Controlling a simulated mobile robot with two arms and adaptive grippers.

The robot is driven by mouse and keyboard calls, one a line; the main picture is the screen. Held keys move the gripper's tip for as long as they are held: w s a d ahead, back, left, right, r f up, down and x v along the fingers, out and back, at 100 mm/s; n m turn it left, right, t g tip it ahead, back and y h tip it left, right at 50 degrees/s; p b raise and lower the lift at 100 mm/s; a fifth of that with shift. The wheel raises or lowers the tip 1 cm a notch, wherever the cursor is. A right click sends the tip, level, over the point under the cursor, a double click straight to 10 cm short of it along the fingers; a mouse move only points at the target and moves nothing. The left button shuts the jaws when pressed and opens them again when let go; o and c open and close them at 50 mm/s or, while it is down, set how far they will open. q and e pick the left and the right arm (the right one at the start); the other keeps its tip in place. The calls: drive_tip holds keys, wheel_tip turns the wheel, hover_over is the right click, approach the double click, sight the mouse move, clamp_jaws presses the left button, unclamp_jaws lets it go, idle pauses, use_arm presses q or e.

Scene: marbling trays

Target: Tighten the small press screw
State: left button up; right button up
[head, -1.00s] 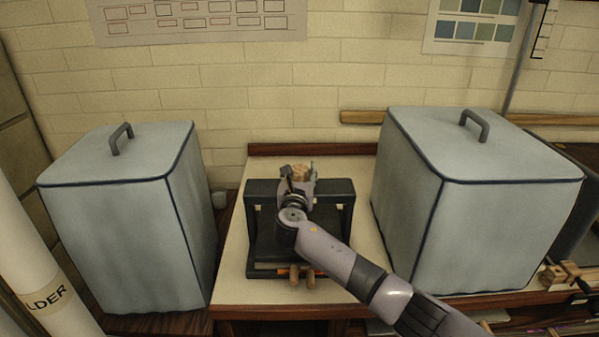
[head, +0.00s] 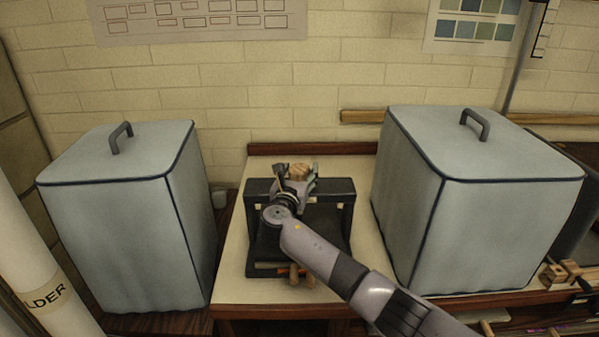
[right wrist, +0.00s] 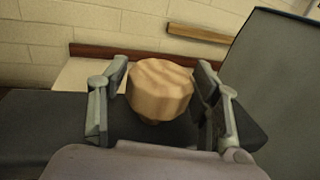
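The press screw shows as a ridged light-wood knob (head: 299,172) at the top of the dark press (head: 345,215), which stands on the pale bench top. My right gripper (head: 297,178) is over the press with a finger on either side of the knob. In the right wrist view, the wooden knob (right wrist: 160,90) is between the two fingertips (right wrist: 160,78), with the fingers spread and little room on each side. The fingers look open; light contact cannot be ruled out. The screw's shaft is hidden. My left gripper is not in view.
Large grey-blue covered boxes stand left (head: 120,230) and right (head: 490,220) of the press, the right one near my arm. A wooden strip (head: 310,148) runs along the bench's back edge.

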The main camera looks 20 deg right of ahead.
drive_tip(key=shift+o, duration=1)
drive_tip(key=shift+s+a, duration=0.1)
drive_tip(key=shift+s, duration=0.05)
drive_tip(key=v, duration=1.1)
drive_tip(key=shift+s+a, duration=0.15)
drive_tip(key=shift+s, duration=0.2)
idle(1.3)
